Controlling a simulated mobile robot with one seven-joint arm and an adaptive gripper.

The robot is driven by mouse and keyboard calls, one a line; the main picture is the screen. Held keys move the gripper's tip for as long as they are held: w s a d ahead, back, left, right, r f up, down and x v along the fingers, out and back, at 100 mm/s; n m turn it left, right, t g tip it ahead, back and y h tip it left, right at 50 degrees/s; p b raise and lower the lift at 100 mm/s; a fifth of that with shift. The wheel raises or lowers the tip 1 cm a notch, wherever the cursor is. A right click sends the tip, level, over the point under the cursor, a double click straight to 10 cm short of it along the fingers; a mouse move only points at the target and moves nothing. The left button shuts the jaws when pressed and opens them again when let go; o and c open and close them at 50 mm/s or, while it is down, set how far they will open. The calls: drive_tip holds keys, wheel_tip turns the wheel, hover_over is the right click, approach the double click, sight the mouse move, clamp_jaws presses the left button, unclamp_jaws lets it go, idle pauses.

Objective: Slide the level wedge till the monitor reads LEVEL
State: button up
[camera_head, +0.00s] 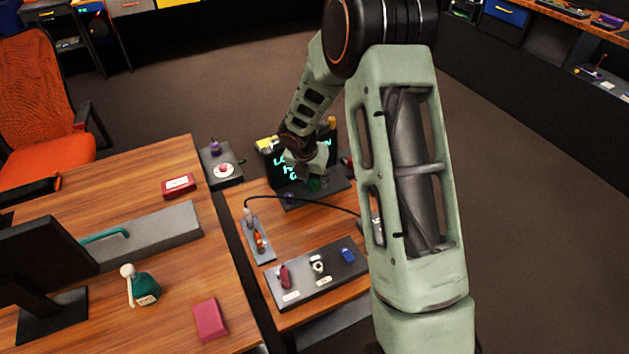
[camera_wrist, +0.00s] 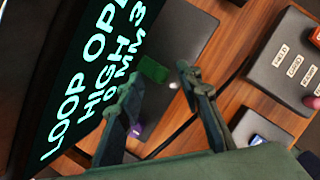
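The monitor (camera_wrist: 85,75) is a dark screen with glowing cyan text; the readable parts say "LOOP OP…", "HIGH" and a line with "MM". In the head view the monitor (camera_head: 272,165) stands at the back of the small wooden desk, partly behind my arm. My gripper (camera_wrist: 154,80) is open, its two fingers apart, in front of the screen. A small green block (camera_wrist: 153,69) lies on the dark panel just beyond and between the fingertips, with no clear contact. It may be the level wedge; I cannot tell. My gripper hides much of the panel in the head view.
A purple ball (camera_wrist: 136,130) lies near one finger. A black cable (camera_head: 300,199) crosses the desk. A dark tray (camera_head: 317,275) with small red, white and blue items sits nearer, beside a narrow grey strip (camera_head: 259,240). Bare wood (camera_head: 292,233) lies between.

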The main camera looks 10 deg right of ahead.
drive_tip(key=shift+w+d+f, duration=0.1)
drive_tip(key=shift+w+f, duration=0.1)
drive_tip(key=shift+f, duration=0.35)
clamp_jaws()
drive_tip(key=shift+d, duration=0.1)
